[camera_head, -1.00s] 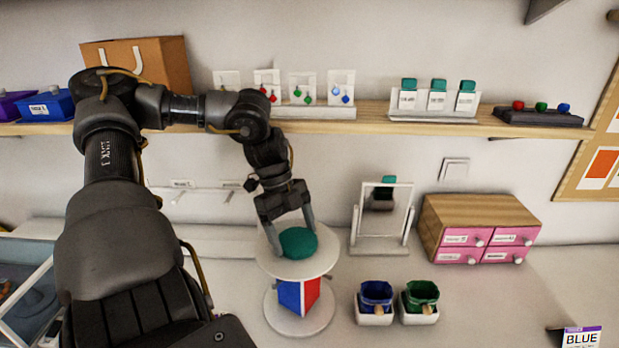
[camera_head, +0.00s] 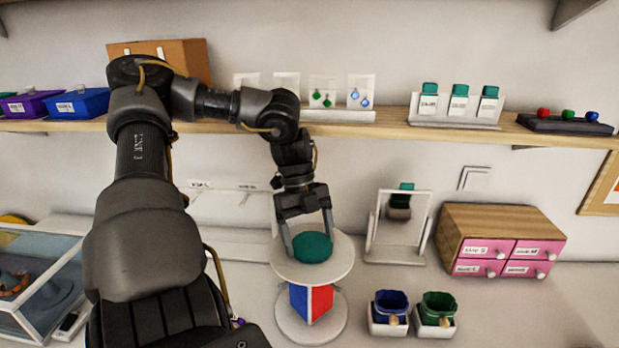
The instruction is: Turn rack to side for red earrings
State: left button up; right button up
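The rotating rack has a round white top (camera_head: 340,262), a green knob (camera_head: 313,248) on it, and a round white base (camera_head: 337,325). On the shelf are earring cards with green earrings (camera_head: 322,98) and blue earrings (camera_head: 360,97). No red earrings show; my arm covers the lower part of the cards left of these. My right gripper is out of view.
A blue pot (camera_head: 390,303) and a green pot (camera_head: 438,304) stand close right of the rack. A mirror (camera_head: 399,228) and a pink drawer box (camera_head: 497,240) stand behind. A glass case (camera_head: 42,275) is at the left. The shelf (camera_head: 400,124) runs above.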

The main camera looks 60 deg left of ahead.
pick_arm(q)
jog(key=o, duration=0.4)
jog(key=shift+c, duration=0.2)
jog(key=shift+r, duration=0.1)
jog(key=shift+r, duration=0.4)
jog(key=s+d+r+b, duration=0.6)
jog(key=s+d+r, duration=0.3)
jog(key=d+r, duration=0.2)
jog(key=shift+r, duration=0.55)
jog(key=shift+a, duration=0.1)
jog(key=shift+c, duration=0.3)
